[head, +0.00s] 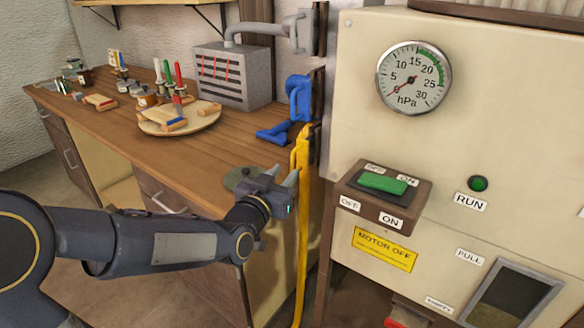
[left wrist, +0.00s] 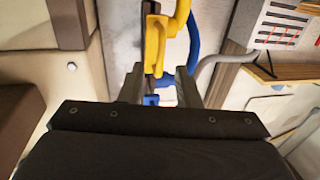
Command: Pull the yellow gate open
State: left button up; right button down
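The yellow gate (head: 303,225) is at the left edge of the cream machine, with a long yellow bar hanging down from its top. In the left wrist view the yellow gate (left wrist: 156,40) shows ahead, between the lines of my two fingers. My left gripper (head: 284,180) is just left of the yellow bar in the head view, with its fingers apart. The left gripper also shows open in the left wrist view (left wrist: 161,88), with no clear grip on the yellow part. I cannot tell whether a finger touches it. My right gripper is not in view.
A blue gate (head: 298,97) and a grey gate (head: 302,32) sit behind the yellow one. The machine (head: 350,110) with a gauge (head: 414,78) and switch box (head: 385,190) stands right. A wooden bench (head: 110,130) with a round board (head: 205,124) is left.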

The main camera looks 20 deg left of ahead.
aim_at(292, 164)
pick_arm(q)
jog(key=shift+w+d, duration=0.15)
jog(key=shift+w, duration=0.95)
jog(key=shift+w+d, duration=0.15)
jog(key=shift+w, duration=0.95)
grip_shut()
